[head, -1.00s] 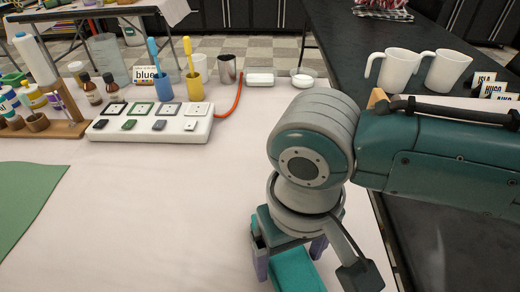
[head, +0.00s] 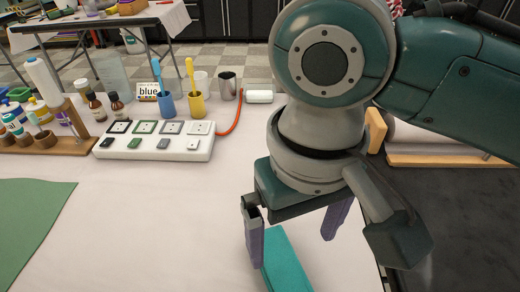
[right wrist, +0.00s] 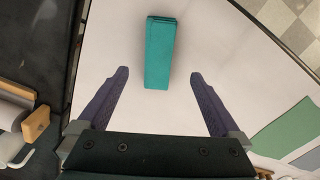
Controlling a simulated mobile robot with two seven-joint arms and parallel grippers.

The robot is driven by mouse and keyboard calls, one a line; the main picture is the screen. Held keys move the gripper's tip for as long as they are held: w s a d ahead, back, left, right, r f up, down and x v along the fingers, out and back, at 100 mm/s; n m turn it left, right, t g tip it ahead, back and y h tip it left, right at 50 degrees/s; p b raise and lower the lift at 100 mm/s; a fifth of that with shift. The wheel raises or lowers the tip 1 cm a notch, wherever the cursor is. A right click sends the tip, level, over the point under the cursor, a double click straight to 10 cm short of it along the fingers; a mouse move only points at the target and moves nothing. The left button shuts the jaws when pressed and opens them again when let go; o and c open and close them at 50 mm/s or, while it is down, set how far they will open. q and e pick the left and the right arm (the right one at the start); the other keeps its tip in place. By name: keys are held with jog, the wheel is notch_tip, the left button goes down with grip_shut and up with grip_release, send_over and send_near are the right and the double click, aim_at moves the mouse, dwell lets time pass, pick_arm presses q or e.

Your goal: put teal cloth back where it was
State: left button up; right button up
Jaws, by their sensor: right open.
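The teal cloth (head: 284,262) is a folded, flat oblong on the white table near its front right part. The lower edge of the head view cuts it off. In the right wrist view the whole teal cloth (right wrist: 160,52) shows, lying just beyond the fingertips. My right gripper (head: 294,246) is open and empty, with its purple fingers pointing down above the cloth and spread wider than it. The fingers look apart from the cloth in the right wrist view (right wrist: 159,73). My left gripper is not in view.
A green mat (head: 32,225) lies at the left of the white table (head: 150,225). A white board with switch tiles (head: 155,148), a blue cup (head: 167,104) and a yellow cup (head: 197,104) with brushes stand behind. A wooden bottle rack (head: 65,143) is at far left. The table's middle is clear.

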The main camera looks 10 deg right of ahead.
jog(key=s+a+n+t+y, duration=0.1)
jog(key=s+a+t+y, duration=0.15)
jog(key=s, duration=0.25)
jog(key=s+d+r+t+h, duration=0.1)
jog(key=s+d+h, duration=0.1)
jog(key=s+d, duration=0.4)
jog(key=d, duration=0.5)
jog(key=shift+d+r, duration=0.3)
jog(key=shift+d, duration=0.1)
jog(key=shift+w, duration=0.1)
